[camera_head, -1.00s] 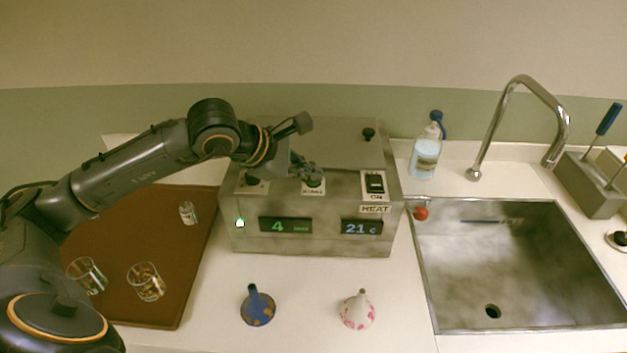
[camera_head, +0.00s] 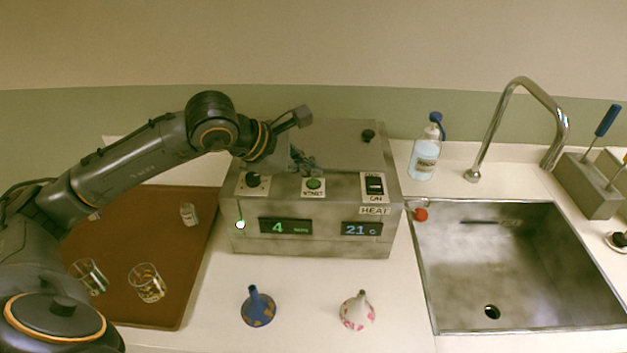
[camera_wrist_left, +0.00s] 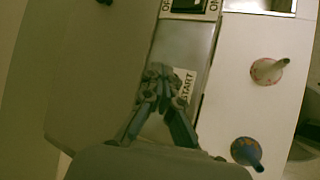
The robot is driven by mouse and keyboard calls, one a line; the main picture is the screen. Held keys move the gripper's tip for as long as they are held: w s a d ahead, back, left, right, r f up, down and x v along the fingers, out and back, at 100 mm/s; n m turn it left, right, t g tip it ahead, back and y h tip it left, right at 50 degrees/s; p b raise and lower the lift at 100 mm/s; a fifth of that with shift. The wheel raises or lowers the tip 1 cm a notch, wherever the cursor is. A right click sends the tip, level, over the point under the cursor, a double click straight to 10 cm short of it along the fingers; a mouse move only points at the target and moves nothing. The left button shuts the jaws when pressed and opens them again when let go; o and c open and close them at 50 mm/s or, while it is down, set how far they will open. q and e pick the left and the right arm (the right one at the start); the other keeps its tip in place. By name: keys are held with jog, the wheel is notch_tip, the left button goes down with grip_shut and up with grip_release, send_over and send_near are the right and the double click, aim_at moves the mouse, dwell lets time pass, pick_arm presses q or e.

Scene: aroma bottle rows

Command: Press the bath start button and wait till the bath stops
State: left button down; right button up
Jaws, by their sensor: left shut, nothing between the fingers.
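The bath (camera_head: 330,235) is a grey metal box on the counter, with a dark knob, a green start button (camera_head: 314,183) and a heat switch (camera_head: 375,184) on its sloped panel. Its left display (camera_head: 286,226) reads 4 and its right display (camera_head: 361,228) reads 21 C; a small lamp (camera_head: 240,225) glows green. My left gripper (camera_head: 312,168) is shut and empty, just behind and above the start button, which shows clear of the fingers. In the left wrist view the shut fingertips (camera_wrist_left: 160,72) are beside the START label (camera_wrist_left: 183,86); the button is hidden there. My right gripper is not in view.
A brown tray (camera_head: 190,285) with several small glass vessels lies at left. A blue funnel (camera_head: 258,308) and a white flowered funnel (camera_head: 357,312) stand in front of the bath. A wash bottle (camera_head: 426,152) and a sink (camera_head: 520,285) are to the right.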

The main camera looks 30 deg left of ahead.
aim_at(310, 184)
pick_arm(q)
jog(key=shift+r+p, duration=1.4)
jog(key=shift+r, duration=1.2)
jog(key=shift+f, duration=0.15)
